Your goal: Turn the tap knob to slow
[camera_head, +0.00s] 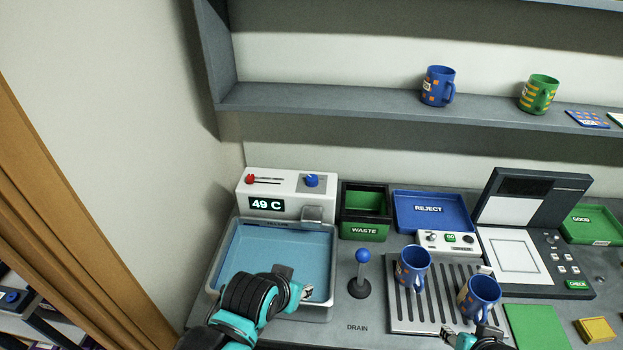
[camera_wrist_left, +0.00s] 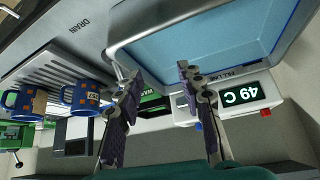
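The tap unit (camera_head: 285,203) is a white box at the back of the basin with a "49 C" display (camera_head: 268,204). Its blue tap knob (camera_head: 311,180) sits on top at the right; a red slider (camera_head: 250,179) is at the left. The display also shows upside down in the left wrist view (camera_wrist_left: 245,94). My left gripper (camera_head: 298,284) is over the front of the water-filled basin (camera_head: 326,270), apart from the knob. In the left wrist view its fingers (camera_wrist_left: 156,88) are spread and empty. My right gripper (camera_head: 474,338) shows only partly at the bottom edge; its fingers are unclear.
A blue-topped lever (camera_head: 362,257) stands right of the basin. Two blue mugs (camera_head: 411,267) (camera_head: 479,297) stand on the drain grate (camera_head: 437,318). A waste bin (camera_head: 364,232) sits beside the tap unit. A shelf (camera_head: 330,103) runs above.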

